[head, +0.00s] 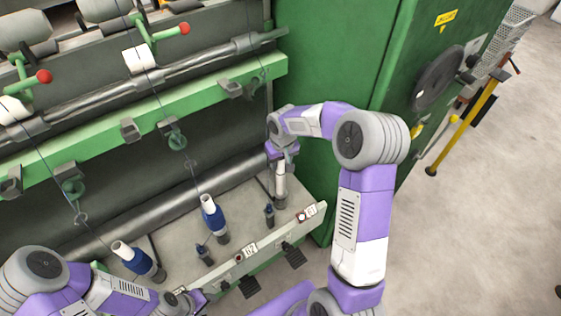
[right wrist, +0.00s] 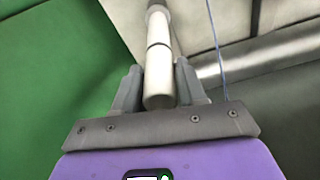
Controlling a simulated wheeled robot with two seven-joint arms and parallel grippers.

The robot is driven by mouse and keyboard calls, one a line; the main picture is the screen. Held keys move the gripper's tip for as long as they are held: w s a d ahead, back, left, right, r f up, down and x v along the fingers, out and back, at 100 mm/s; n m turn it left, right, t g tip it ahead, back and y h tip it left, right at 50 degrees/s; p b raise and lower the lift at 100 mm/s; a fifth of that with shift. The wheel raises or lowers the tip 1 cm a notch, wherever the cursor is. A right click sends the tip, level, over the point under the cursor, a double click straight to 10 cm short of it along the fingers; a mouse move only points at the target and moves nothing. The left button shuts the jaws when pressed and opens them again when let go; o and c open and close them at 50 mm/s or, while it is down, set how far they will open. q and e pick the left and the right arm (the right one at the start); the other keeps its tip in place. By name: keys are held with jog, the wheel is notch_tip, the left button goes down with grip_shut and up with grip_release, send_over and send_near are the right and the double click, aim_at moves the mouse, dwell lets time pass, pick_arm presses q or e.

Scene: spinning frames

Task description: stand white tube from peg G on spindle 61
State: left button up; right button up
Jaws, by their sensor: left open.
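A white tube (head: 281,170) is upright at the right end of the spindle rail, under my right gripper (head: 279,151). In the right wrist view the white tube (right wrist: 158,60) lies between the two fingers of my right gripper (right wrist: 160,85), which look closed on its near end. A grey spindle base (head: 281,201) shows directly below the tube; I cannot tell how far the tube is seated. The label cards (head: 304,216) on the rail are too small to read. My left gripper (head: 196,299) is open at the bottom, in front of the rail.
Two blue-wound tubes (head: 214,220) (head: 138,262) stand on the rail, with short dark spindles (head: 269,214) (head: 204,255) between positions. A green cabinet (head: 335,75) rises close on the right. A green beam (head: 150,119) with thread guides crosses behind. Threads hang down.

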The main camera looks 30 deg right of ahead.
jog(key=o, duration=0.3)
jog(key=shift+o, duration=0.2)
jog(key=r, duration=0.2)
jog(key=r+p, duration=0.1)
jog(key=r, duration=0.2)
jog(key=s+r, duration=0.1)
jog(key=r, duration=0.1)
jog(key=shift+r, duration=0.25)
